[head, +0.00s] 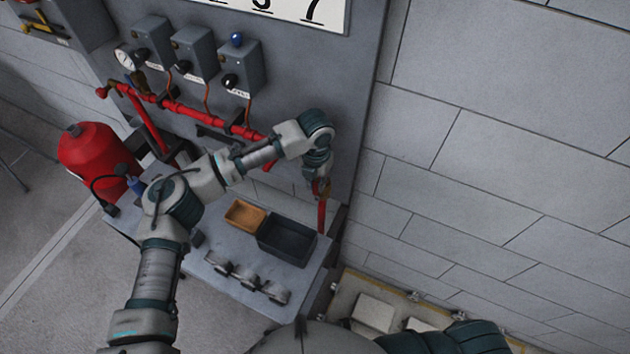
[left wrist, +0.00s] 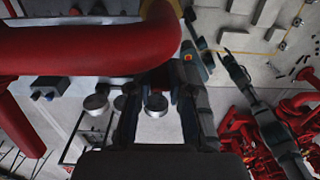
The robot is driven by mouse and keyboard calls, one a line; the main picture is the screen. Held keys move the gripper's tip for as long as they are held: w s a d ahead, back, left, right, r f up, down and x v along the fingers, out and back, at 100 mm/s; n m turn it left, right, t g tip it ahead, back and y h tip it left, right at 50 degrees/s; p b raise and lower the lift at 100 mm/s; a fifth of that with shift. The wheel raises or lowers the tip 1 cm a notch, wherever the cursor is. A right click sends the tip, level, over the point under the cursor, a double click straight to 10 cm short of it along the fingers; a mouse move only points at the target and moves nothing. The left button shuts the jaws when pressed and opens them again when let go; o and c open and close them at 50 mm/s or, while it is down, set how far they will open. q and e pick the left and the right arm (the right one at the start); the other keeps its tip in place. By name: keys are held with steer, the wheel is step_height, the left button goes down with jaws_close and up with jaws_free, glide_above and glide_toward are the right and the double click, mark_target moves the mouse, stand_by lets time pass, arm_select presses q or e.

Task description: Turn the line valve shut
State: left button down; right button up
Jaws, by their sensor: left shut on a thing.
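The red pipe (head: 185,108) runs along the grey panel and turns down at its right end. My left gripper (head: 320,184) is at this right end, shut on the line valve there. The arm's last links and the fingers cover most of the valve, so its handle angle cannot be told. In the left wrist view, the two dark fingers of my left gripper (left wrist: 158,112) reach up to just under a thick red pipe (left wrist: 85,48). The part between the fingertips is dark and hard to make out.
Below the arm a grey bench (head: 205,292) holds an orange tray (head: 229,222), a dark bin (head: 266,249) and grey round fittings (head: 245,277). A red tank (head: 88,155) stands left. Control boxes (head: 195,55) and a gauge (head: 128,57) are on the panel. A block wall (head: 500,150) is at right.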

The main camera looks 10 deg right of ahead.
arm_select(q)
steer(key=a+h+p, duration=0.1)
steer(key=w+a+f+g+h, duration=0.1)
steer(key=a+g+h+p, duration=0.1)
steer(key=shift+w+a+f+p, duration=0.15)
steer(key=shift+w+f+p, duration=0.05)
steer(key=shift+w+p, duration=0.15)
steer(key=c, duration=1.2)
jaws_free()
steer(key=shift+o, duration=0.7)
steer(key=shift+s+r, duration=0.1)
steer(key=shift+r, duration=0.05)
arm_select(e)
steer(key=r, duration=0.3)
steer(key=shift+w+a, duration=0.15)
steer(key=shift+a, duration=0.15)
arm_select(q)
steer(key=v, duration=1.2)
steer(key=shift+w+a, duration=0.25)
steer(key=shift+w, duration=0.05)
arm_select(e)
steer(key=shift+a, duration=0.15)
